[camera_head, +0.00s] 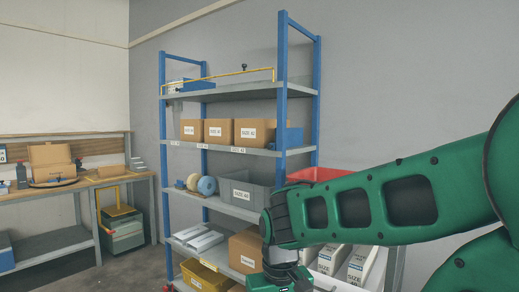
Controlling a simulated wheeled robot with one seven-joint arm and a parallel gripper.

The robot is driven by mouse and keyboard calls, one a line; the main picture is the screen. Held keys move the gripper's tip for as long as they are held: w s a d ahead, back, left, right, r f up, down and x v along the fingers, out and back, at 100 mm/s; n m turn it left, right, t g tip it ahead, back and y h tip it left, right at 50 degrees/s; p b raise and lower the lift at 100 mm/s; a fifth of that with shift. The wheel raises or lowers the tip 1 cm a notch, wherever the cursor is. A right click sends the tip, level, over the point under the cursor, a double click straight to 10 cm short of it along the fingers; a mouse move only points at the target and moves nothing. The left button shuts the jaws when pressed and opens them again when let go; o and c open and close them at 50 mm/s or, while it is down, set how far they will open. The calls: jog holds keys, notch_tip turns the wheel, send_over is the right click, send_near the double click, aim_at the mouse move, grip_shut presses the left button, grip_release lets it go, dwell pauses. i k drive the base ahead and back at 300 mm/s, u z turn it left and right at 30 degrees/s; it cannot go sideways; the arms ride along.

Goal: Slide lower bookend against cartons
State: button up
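Three brown cartons stand in a row on the second shelf from the top: a left one (191,131), a middle one (218,131) and a right one (254,132). A blue piece (291,137), which looks like a bookend, stands at the right of the row, partly behind the blue front post. I cannot tell whether it touches the right carton. My green arm reaches in from the right, and its wrist is low in front of the rack. My gripper's fingers are below the picture's edge.
Blue posts (283,80) frame the rack. A yellow bar (225,76) crosses above the top shelf (240,91). A grey bin (240,193) and tape rolls (206,185) stand below the cartons. A red bin (318,174) is behind my arm. A workbench (100,181) stands left.

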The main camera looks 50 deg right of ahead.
aim_at(294, 135)
jog(key=z, duration=0.25)
jog(key=i, duration=1.15)
jog(key=z, duration=0.3)
